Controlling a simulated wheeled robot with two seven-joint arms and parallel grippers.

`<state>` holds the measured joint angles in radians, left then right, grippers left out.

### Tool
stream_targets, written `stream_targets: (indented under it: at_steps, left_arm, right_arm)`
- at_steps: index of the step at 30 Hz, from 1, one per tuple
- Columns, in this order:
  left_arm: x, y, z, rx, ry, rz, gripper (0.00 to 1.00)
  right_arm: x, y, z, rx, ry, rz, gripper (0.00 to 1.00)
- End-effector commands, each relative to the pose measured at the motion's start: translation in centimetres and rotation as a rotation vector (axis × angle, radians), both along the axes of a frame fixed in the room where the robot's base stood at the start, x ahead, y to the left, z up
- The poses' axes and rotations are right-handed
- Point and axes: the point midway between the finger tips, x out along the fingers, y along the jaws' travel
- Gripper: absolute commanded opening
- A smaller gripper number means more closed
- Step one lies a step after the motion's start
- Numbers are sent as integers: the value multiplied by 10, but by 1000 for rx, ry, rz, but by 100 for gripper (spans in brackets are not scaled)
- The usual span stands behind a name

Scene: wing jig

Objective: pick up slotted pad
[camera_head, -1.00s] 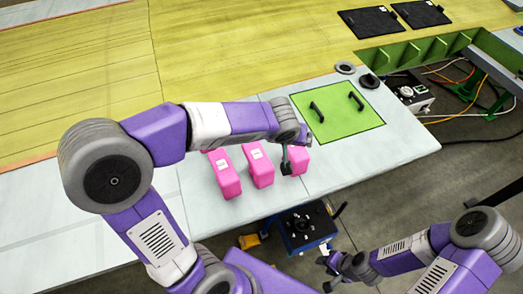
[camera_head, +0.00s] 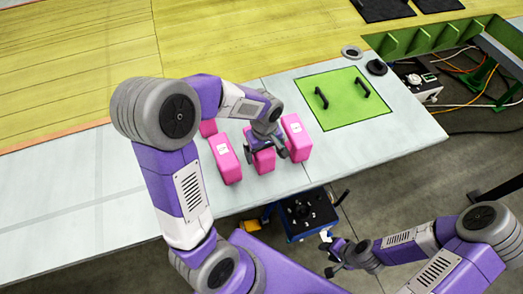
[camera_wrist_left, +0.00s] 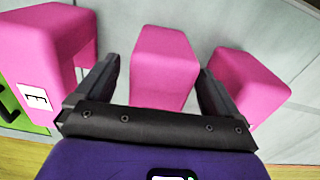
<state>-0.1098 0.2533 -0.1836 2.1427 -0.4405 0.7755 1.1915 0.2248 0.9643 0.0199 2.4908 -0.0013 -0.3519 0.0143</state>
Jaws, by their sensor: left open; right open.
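Several pink pads stand on the pale table edge. The middle pad (camera_head: 264,166) is under my left gripper (camera_head: 265,152), whose open fingers lie on either side of it. In the left wrist view, this middle pad (camera_wrist_left: 163,68) shows between the open fingers. A labelled pad (camera_head: 296,137) stands to its right and another labelled pad (camera_head: 226,162) to its left. In the left wrist view, the labelled pad on the left (camera_wrist_left: 40,50) seems to have a notch. I cannot tell for certain which pad is slotted. My right gripper (camera_head: 328,252) is open and empty, low beyond the table edge.
Another pink pad (camera_head: 208,128) is partly hidden behind my left arm. A green plate (camera_head: 345,105) with two black handles lies to the right of the pads. A blue cart (camera_head: 308,213) stands below the table edge. The pale table at left is clear.

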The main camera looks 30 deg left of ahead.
Motion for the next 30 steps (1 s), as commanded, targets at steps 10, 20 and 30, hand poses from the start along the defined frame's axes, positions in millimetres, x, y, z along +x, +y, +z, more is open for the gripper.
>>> stream_targets:
  at_steps: [10,20,30]
  left_arm:
    - [1,4,-37,-1,1,-1,96]
    - [1,4,-37,-1,-1,-2,73]
    - [1,3,-36,-1,-1,-2,33]
  right_arm:
    - [0,0,4,0,0,0,43]
    - [0,0,4,0,0,0,43]
    - [0,0,4,0,0,0,43]
